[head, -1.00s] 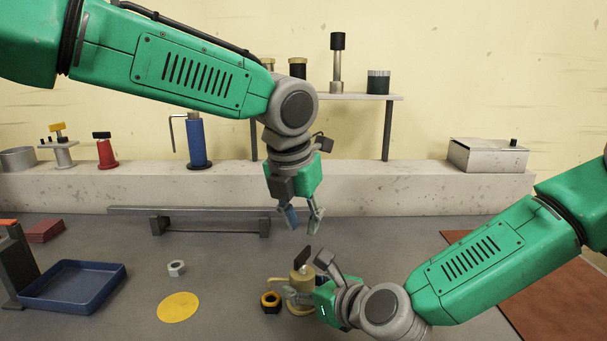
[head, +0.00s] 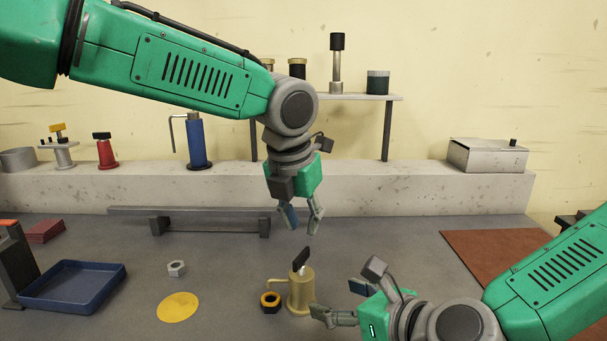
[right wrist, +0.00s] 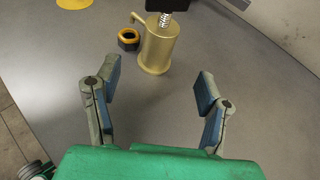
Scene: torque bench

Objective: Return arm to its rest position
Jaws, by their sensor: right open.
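My right gripper (head: 338,301) is open and empty, low over the bench to the right of a brass can-shaped tool (head: 301,291) with a black top and a side handle or spout. In the right wrist view the open fingers (right wrist: 152,97) have bare bench between them, and the brass tool (right wrist: 158,50) stands apart beyond them. My left gripper (head: 301,217) hangs above the bench behind the brass tool, fingers pointing down, open with nothing between them.
A black and orange nut (head: 270,301) lies beside the brass tool. A steel nut (head: 177,268), a yellow disc (head: 178,307) and a blue tray (head: 73,304) are at left. A brown mat (head: 487,262) lies at right. A raised ledge (head: 400,189) runs along the back.

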